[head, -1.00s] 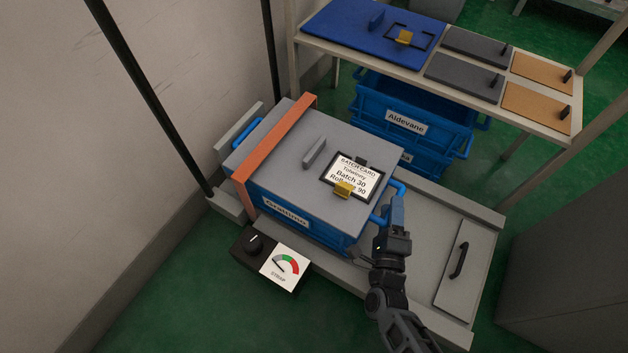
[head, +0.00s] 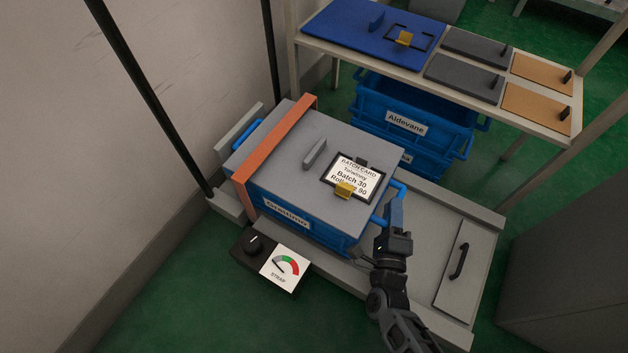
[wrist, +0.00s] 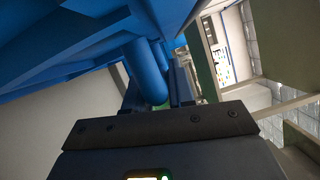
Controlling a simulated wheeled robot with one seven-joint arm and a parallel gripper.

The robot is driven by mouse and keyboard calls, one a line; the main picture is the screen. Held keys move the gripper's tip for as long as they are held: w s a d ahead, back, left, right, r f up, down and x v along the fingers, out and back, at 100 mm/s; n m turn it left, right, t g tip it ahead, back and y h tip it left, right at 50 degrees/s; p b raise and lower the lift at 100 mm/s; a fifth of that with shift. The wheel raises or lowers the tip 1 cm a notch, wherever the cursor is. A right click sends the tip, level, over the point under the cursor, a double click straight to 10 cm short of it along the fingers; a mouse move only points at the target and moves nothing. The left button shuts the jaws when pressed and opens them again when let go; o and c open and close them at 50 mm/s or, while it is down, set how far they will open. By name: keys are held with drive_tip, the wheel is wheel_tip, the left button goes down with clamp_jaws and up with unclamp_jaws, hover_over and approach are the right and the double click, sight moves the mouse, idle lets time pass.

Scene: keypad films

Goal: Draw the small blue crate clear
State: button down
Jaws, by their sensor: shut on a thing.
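The small blue crate (head: 309,232) sits on a low grey platform, with a grey lid (head: 290,188) on top. An orange strap (head: 275,150) runs across the lid near its left end. The crate has a blue handle at each end. My gripper (head: 396,203) is shut on the right-end handle (head: 399,186). In the wrist view my gripper's fingers (wrist: 158,92) are on either side of a blue handle bar (wrist: 146,72), and the crate's underside or wall fills the upper left. The front label is too blurred to read surely.
A strap gauge box (head: 270,262) with a knob stands in front of the crate. The platform (head: 425,215) is bare to the right, up to a panel with a black handle (head: 459,260). Behind is a table (head: 430,72) with a larger blue crate (head: 405,108) marked Aldevane beneath.

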drive_tip(key=shift+s+d, duration=0.75)
drive_tip(key=shift+d, duration=0.25)
drive_tip(key=shift+s+d, duration=0.7)
drive_tip(key=shift+d, duration=0.25)
drive_tip(key=shift+b, duration=0.3)
drive_tip(key=shift+s+d+b, duration=0.2)
drive_tip(key=shift+s+d, duration=0.5)
drive_tip(key=shift+d, duration=0.3)
drive_tip(key=shift+s+d+b, duration=0.2)
drive_tip(key=shift+s+d, duration=0.5)
drive_tip(key=shift+d, duration=0.3)
drive_tip(key=shift+s+d, duration=0.1)
drive_tip(key=shift+s+d, duration=0.7)
drive_tip(key=shift+d, duration=0.3)
drive_tip(key=shift+s+d, duration=0.7)
drive_tip(key=shift+d, duration=0.25)
drive_tip(key=shift+s+d, duration=0.1)
drive_tip(key=shift+d, duration=0.05)
